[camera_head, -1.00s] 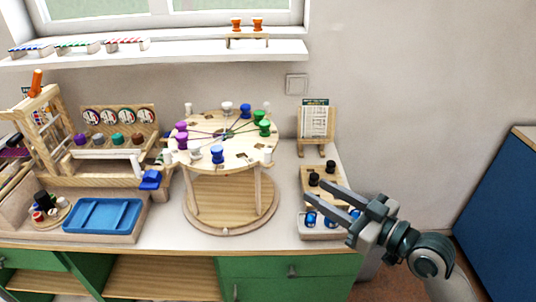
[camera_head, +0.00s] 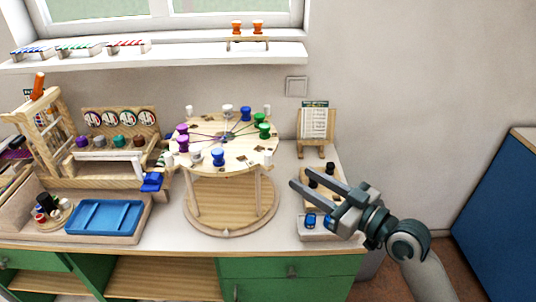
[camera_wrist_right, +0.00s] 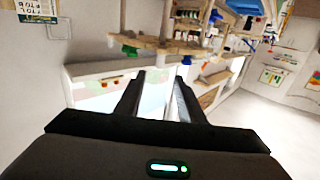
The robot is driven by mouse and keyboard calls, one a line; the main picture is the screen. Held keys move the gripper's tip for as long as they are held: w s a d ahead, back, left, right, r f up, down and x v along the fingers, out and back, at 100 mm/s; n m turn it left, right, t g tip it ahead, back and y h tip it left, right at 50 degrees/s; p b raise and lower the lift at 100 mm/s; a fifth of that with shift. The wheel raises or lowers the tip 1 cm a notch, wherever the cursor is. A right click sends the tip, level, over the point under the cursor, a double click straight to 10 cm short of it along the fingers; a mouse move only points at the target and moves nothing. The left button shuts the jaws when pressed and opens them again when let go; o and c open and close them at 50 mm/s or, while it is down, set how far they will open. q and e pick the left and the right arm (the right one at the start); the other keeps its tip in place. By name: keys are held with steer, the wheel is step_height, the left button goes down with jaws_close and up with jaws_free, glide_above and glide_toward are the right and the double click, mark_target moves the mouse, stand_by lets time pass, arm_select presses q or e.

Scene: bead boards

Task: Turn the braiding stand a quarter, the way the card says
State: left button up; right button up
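The braiding stand (camera_head: 236,155) is a round wooden top on posts over a round base (camera_head: 232,216). Purple, white, blue and green bobbins sit around its rim, with threads running to the centre. Pale pegs (camera_head: 268,158) stick up at its edge. The card (camera_head: 314,122) stands on a small wooden easel at the back right; its text is too small to read. My right gripper (camera_head: 299,178) is open and empty, to the right of the stand and apart from it. In the right wrist view its two fingers (camera_wrist_right: 157,97) are spread with nothing between them. My left gripper is not clearly seen.
A wooden rack with black knobs (camera_head: 330,171) and a box with blue items (camera_head: 311,220) lie below my right gripper. A blue tray (camera_head: 104,217) and a small loom (camera_head: 47,130) stand at left. A shelf (camera_head: 170,55) runs above.

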mark_target(271, 159)
steer(key=p+x, duration=0.3)
steer(key=x, duration=1)
steer(key=shift+p, duration=0.3)
jaws_close()
